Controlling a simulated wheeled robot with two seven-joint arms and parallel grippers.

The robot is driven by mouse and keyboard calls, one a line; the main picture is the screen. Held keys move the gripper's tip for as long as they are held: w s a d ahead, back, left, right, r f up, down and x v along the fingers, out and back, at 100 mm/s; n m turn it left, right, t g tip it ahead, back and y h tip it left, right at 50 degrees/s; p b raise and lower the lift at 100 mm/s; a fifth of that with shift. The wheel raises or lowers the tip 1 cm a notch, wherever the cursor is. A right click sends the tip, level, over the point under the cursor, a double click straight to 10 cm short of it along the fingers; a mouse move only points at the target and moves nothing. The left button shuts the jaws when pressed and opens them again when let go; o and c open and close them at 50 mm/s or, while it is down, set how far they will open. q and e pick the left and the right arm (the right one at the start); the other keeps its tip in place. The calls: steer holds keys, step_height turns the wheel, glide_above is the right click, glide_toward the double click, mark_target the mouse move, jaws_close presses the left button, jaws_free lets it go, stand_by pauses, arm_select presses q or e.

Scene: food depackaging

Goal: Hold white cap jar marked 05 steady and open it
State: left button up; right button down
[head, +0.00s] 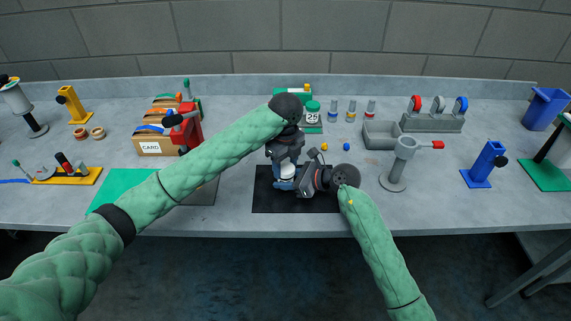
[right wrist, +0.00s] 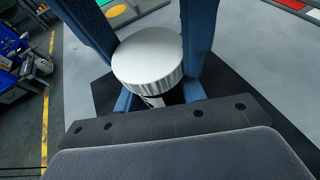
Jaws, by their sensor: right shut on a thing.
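The white cap jar (head: 287,174) stands over the black mat (head: 262,203). Its ribbed white cap (right wrist: 147,58) fills the middle of the right wrist view. The number on the jar is hidden. My right gripper (head: 293,184) comes in low from the right and is shut on the jar's body below the cap. My left gripper (head: 286,166) points down over the jar from above. Its blue fingers stand on both sides of the cap in the right wrist view. I cannot tell whether they press on the cap.
A jar with a green lid (head: 312,106) stands behind my left gripper. A grey bin (head: 380,135) and a grey post with a red tip (head: 399,165) stand to the right. A cardboard box marked CAND (head: 150,148) is at the left. The front edge of the table is close.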

arm_select(q)
steer(key=c, duration=0.4)
steer(key=n, duration=0.3)
steer(key=shift+n, duration=0.3)
steer(key=shift+r, duration=0.85)
steer(key=shift+r, duration=0.3)
steer(key=shift+r, duration=0.1)
